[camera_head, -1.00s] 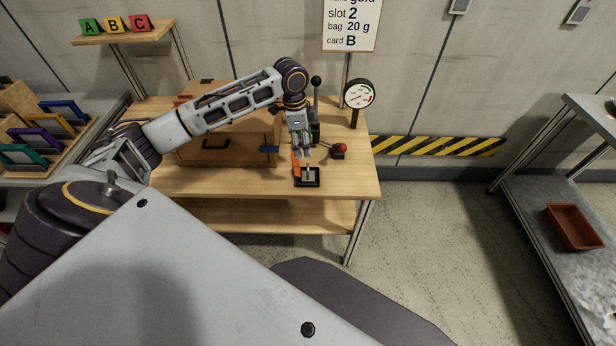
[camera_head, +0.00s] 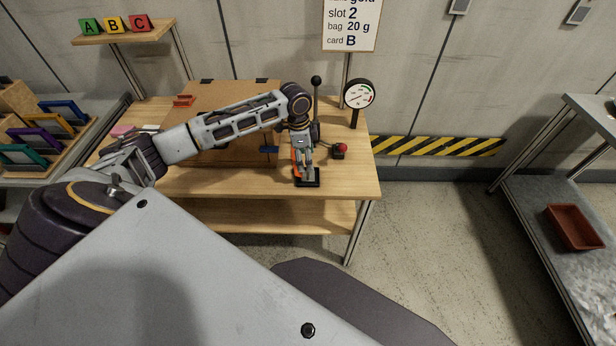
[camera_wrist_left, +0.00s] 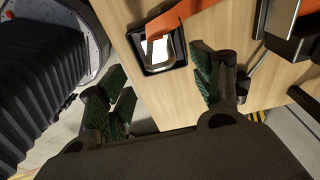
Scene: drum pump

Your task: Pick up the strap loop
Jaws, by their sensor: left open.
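The strap loop (camera_wrist_left: 158,50) is a metal loop on the end of an orange strap (camera_wrist_left: 180,16). In the left wrist view it lies over a small black square tray with a pale inside. In the head view the orange strap (camera_head: 295,158) runs beside the black tray (camera_head: 307,183) near the table's front edge. My left gripper (camera_head: 307,176) is over the tray, partly hiding it and the loop. In the left wrist view my left gripper (camera_wrist_left: 165,92) is open and empty, its green-padded fingers apart and the loop beyond them. My right gripper is not in view.
A red-knobbed device (camera_head: 340,150), a black-knobbed lever (camera_head: 316,95) and a pressure gauge (camera_head: 359,95) stand close by on the wooden table (camera_head: 350,185). A brown case (camera_head: 240,92) lies behind my left arm. The table's front right corner is clear.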

